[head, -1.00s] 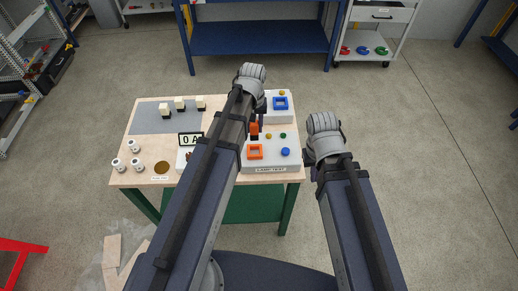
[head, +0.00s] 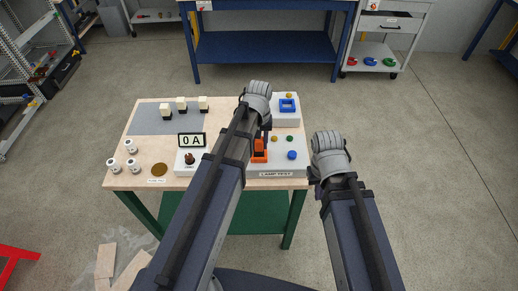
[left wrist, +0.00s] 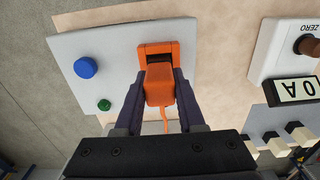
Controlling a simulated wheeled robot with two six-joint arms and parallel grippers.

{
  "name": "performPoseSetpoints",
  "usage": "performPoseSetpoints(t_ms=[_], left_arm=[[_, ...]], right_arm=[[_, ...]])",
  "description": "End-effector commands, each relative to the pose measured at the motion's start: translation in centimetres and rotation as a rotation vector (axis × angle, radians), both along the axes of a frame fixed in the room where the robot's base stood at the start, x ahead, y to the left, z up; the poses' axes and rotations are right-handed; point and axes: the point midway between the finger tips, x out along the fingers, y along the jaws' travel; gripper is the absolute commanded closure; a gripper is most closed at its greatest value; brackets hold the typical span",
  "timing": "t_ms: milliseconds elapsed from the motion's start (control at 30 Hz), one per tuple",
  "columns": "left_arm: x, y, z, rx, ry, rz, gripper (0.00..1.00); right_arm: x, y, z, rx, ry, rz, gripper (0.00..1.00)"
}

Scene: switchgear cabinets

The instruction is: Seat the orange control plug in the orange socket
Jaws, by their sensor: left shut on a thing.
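The orange control plug (left wrist: 159,88) is held between the two dark fingers of my left gripper (left wrist: 160,95), with an orange cable trailing from it in the left wrist view. The orange socket (left wrist: 158,48) is a square frame on the grey lamp test box (left wrist: 105,45). The plug overlaps the socket's near edge, and part of the dark opening shows beyond it. I cannot tell whether the plug has entered. In the head view the plug (head: 260,143) is right at the socket (head: 257,157), partly behind my left arm. My right gripper (head: 315,189) is mostly hidden beneath its wrist, right of the table.
A blue button (head: 291,155) and a green button (head: 290,139) sit beside the socket. A 0 A display (head: 192,140) and a knob box (head: 187,164) are to the left. Floor right of the table is clear.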

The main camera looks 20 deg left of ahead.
Motion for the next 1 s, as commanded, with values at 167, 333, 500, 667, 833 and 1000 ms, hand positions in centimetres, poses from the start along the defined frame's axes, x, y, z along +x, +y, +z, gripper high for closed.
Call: performPoseSetpoints(t_ms=[167,333,500,667,833,1000], left_arm=[[0.0,0.0,-1.24,0.0,0.0,0.0,1.0],[0.0,0.0,-1.08,0.0,0.0,0.0,1.0],[0.0,0.0,-1.62,0.0,0.0,0.0,1.0],[0.0,0.0,-1.41,0.0,0.0,0.0,0.43],[0.0,0.0,-1.41,0.0,0.0,0.0,0.32],[0.0,0.0,-1.39,0.0,0.0,0.0,0.32]], right_arm=[[0.0,0.0,-1.24,0.0,0.0,-0.001,1.0],[0.0,0.0,-1.08,0.0,0.0,-0.001,1.0],[0.01,0.0,-1.62,0.0,0.0,-0.001,1.0],[0.0,0.0,-1.41,0.0,0.0,-0.001,1.0],[0.0,0.0,-1.41,0.0,0.0,-0.001,1.0],[0.0,0.0,-1.39,0.0,0.0,-0.001,1.0]])
